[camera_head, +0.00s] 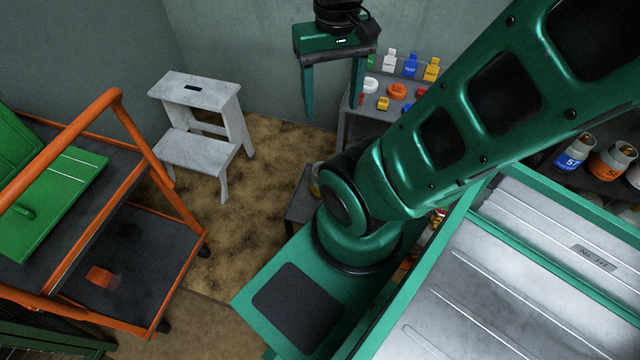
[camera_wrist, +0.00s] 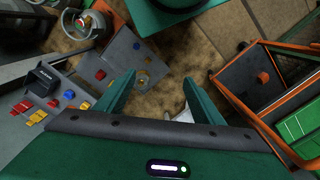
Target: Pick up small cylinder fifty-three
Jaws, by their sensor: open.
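My gripper (camera_head: 333,110) is open and empty, pointing down in front of the back wall, left of a small grey table. It also shows in the wrist view (camera_wrist: 158,82), with its two fingers apart above the brown floor. I cannot make out a cylinder marked fifty-three in either view. A blue cylinder (camera_head: 572,155) marked 57 and an orange cylinder (camera_head: 607,165) sit on a dark shelf at the right. The orange one's number is not fully legible. Part of that shelf is hidden by my arm.
The grey table (camera_head: 349,122) holds small coloured pieces and upright tags. A white step stool (camera_head: 195,88) stands at the back left. An orange-framed cart (camera_head: 150,155) with a green case (camera_head: 50,200) stands left.

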